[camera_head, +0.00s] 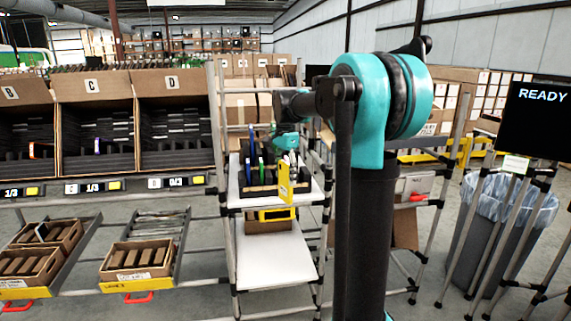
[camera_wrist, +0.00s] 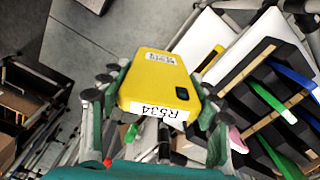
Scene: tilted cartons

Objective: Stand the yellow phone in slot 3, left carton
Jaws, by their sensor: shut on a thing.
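My gripper (camera_head: 287,150) is shut on the yellow phone (camera_head: 284,182), in front of the rack on the white shelf in the head view. In the wrist view the yellow phone (camera_wrist: 155,75) lies between the fingers of my gripper (camera_wrist: 155,95), with a label reading R534 and a dark camera patch facing the camera. The left carton (camera_head: 26,90) is tilted at the far left of the head view, partly cut off by the frame. It has dark slots inside and an orange-edged phone (camera_head: 36,150) in it. Its slot numbers cannot be read.
The middle carton (camera_head: 95,85), marked C, holds one bluish phone. The carton marked D (camera_head: 172,83) looks empty. A dark rack (camera_head: 262,190) with blue, green and pale phones stands on the white shelf (camera_head: 236,196). Small brown boxes (camera_head: 137,258) sit on lower rails. A bin (camera_head: 490,235) stands right.

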